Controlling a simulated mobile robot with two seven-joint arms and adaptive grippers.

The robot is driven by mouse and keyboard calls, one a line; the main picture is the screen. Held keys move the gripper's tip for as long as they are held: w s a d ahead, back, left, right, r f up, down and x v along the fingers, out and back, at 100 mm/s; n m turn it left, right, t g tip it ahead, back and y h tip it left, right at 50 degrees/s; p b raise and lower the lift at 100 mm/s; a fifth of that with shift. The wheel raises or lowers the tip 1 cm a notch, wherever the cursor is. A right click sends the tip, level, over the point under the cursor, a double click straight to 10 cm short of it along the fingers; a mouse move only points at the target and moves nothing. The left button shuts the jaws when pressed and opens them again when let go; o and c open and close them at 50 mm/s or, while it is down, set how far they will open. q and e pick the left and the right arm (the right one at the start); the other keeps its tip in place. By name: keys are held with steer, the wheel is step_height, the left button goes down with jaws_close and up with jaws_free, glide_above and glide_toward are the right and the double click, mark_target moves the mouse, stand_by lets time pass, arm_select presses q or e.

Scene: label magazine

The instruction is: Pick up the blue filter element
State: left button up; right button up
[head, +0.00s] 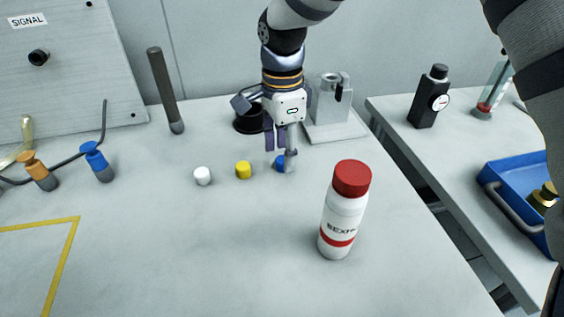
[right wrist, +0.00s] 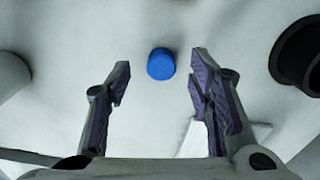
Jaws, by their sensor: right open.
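The blue filter element (head: 280,162) is a small blue cylinder on the white table, partly hidden behind a finger of my right gripper (head: 281,158) in the head view. In the right wrist view the blue filter element (right wrist: 161,64) lies just beyond the fingertips, roughly midway across the gap. My right gripper (right wrist: 158,72) is open and empty, with its purple-padded fingers spread. It hangs pointing down close to the blue element. My left gripper is not in view.
A yellow cylinder (head: 243,170) and a white one (head: 202,176) stand left of the blue one. A red-capped bottle (head: 342,215) stands in front at right. Behind the gripper are a black round holder (head: 249,123) and a grey device (head: 335,125).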

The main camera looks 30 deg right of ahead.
step_height(320, 180, down, 2)
steer(key=shift+f, duration=0.1)
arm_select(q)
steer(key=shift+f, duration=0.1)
arm_select(e)
steer(key=c, duration=0.9)
steer(key=shift+c, duration=0.2)
step_height(320, 180, up, 3)
steer(key=shift+w, duration=0.15)
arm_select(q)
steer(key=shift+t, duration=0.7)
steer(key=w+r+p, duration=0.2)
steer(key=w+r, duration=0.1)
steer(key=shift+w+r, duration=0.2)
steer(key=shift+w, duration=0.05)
arm_select(e)
steer(key=s+a+r, duration=0.9)
steer(key=a+r, duration=0.1)
steer(key=shift+a+r, duration=0.25)
steer(key=shift+a, duration=0.15)
steer(key=shift+f, duration=0.1)
